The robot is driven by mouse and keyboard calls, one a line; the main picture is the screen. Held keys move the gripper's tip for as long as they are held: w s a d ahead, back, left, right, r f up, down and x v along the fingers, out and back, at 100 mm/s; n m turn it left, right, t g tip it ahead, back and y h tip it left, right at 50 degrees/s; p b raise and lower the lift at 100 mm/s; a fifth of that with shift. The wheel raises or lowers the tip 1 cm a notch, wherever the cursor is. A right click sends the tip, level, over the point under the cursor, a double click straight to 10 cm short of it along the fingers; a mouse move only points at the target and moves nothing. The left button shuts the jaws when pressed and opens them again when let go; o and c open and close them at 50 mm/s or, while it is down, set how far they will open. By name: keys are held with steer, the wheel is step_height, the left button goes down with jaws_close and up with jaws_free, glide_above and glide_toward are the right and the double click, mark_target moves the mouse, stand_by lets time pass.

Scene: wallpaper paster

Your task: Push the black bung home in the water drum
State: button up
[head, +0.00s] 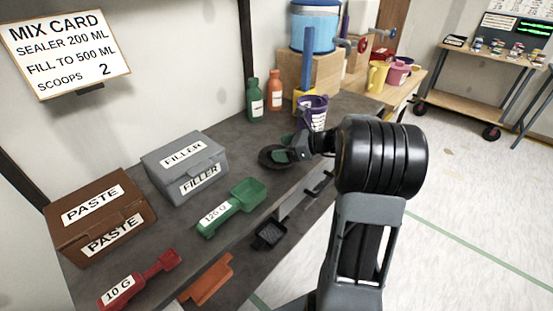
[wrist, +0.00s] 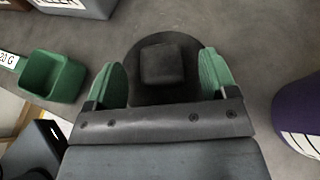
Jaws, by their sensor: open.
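A black round piece with a square knob, which looks like the bung (head: 268,157), lies on the grey bench. In the wrist view the bung (wrist: 160,62) is at top centre, its knob upward. My gripper (head: 284,151) is low over it. In the wrist view my gripper (wrist: 161,78) is open, with one green fingertip on each side of the knob and a gap on both sides. Part of the bung's near side is hidden by the gripper. A blue drum (head: 314,28), seemingly the water drum, stands on a wooden block at the back; its opening cannot be made out.
A purple labelled cup (head: 313,112) stands close beyond my gripper. A green scoop (head: 234,207), grey filler box (head: 184,166) and brown paste box (head: 100,217) are to the left. Green (head: 255,101) and orange (head: 275,90) bottles stand by the wall. Open floor lies right.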

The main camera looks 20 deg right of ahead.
steer(key=shift+x, duration=0.85)
steer(key=c, duration=1)
steer(key=shift+c, duration=0.3)
steer(key=shift+r, duration=0.2)
